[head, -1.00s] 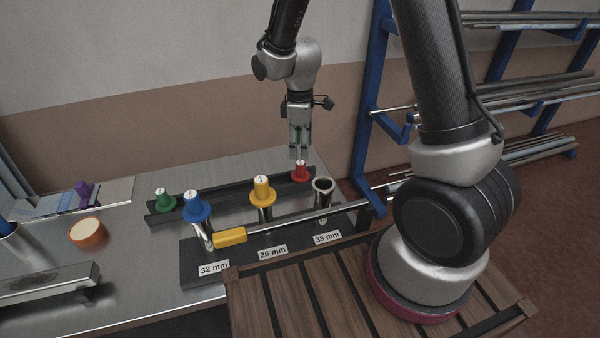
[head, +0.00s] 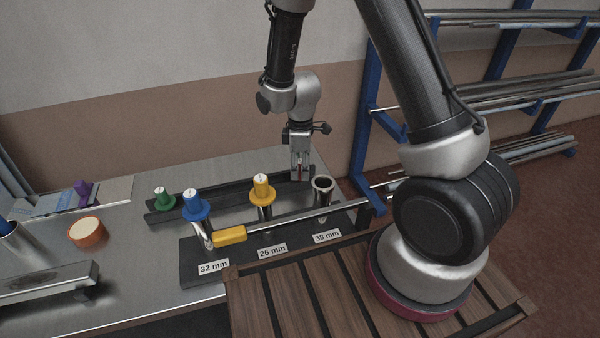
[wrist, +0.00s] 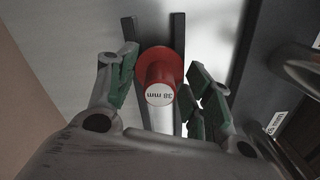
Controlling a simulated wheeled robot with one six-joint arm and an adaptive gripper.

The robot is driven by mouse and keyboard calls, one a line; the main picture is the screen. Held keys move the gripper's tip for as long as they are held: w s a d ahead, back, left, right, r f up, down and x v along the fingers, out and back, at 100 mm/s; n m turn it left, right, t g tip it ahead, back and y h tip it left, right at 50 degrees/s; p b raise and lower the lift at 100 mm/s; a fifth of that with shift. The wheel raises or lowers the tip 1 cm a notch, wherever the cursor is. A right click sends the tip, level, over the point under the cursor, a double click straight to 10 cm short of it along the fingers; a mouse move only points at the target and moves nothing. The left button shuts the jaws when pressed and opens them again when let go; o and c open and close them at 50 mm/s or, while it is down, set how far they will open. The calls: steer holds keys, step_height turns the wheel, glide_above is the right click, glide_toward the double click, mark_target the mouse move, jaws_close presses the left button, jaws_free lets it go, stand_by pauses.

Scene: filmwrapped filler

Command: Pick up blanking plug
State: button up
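The red blanking plug (wrist: 160,72) stands between my gripper's (wrist: 164,78) two green-padded fingers in the wrist view. Its small top face reads "38 mm" and its wide flange sits lower, over the dark rail. My gripper is open around it, with a gap showing on each side. In the head view my gripper (head: 300,172) points down over the right end of the black rail (head: 235,195). Only a thin red sliver of the plug shows there; the fingers hide the rest.
A green plug (head: 164,199) stands on the rail's left end. Blue (head: 195,206) and yellow (head: 262,191) plugs cap tubes in the labelled block; the 38 mm tube (head: 323,188) is open, close to my gripper. A long bar with a yellow end (head: 230,236) crosses the block.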

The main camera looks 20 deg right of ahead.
steer(key=c, duration=1)
